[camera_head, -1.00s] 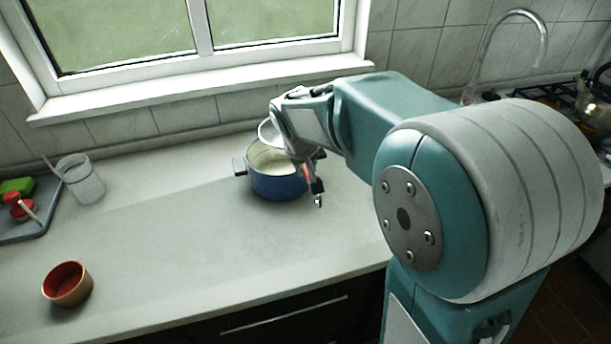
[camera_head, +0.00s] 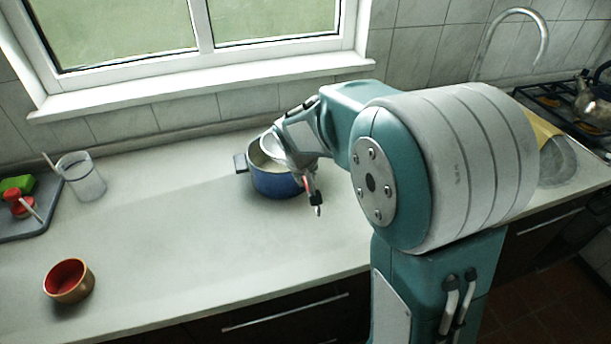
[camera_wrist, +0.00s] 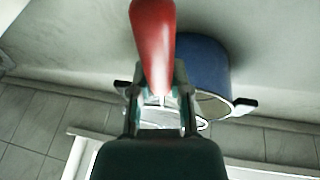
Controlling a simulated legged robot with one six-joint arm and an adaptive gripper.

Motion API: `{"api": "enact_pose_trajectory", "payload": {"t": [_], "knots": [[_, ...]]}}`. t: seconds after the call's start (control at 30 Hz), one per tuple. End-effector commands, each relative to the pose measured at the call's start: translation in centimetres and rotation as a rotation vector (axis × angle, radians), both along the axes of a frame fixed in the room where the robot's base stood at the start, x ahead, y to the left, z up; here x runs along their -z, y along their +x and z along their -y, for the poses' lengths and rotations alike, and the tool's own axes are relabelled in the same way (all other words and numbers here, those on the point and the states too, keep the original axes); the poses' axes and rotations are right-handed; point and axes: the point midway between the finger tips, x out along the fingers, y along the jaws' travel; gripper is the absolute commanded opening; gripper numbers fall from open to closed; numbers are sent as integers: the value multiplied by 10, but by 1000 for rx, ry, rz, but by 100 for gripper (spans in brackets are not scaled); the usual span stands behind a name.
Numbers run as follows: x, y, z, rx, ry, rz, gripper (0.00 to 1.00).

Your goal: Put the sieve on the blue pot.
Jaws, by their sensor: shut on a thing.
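The blue pot (camera_head: 272,182) stands on the counter below the window, with a pale inside and dark side handles. It also shows in the wrist view (camera_wrist: 209,68). My gripper (camera_head: 314,188) is at the pot's right side and is shut on the sieve's red handle (camera_wrist: 153,45). The sieve's pale bowl (camera_head: 271,146) is over the pot's opening, partly hidden by my gripper. I cannot tell whether the bowl touches the pot's rim.
A red-brown bowl (camera_head: 68,281) stands at the counter's front left. A kettle (camera_head: 594,100) is on the hob at right. The middle counter is clear.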

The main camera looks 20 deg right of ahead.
Motion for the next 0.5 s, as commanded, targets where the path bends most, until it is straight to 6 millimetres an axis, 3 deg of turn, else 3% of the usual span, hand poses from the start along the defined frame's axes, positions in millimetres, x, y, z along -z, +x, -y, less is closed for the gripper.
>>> {"api": "enact_pose_trajectory", "payload": {"t": [0.07, 0.1, 0.13, 0.5], "knots": [[2, 0, 1, 0, 0, 0, 0], [2, 0, 1, 1, 0, 0, 41], [2, 0, 1, 1, 0, 0, 55], [1, 0, 0, 0, 0, 0, 58]]}}
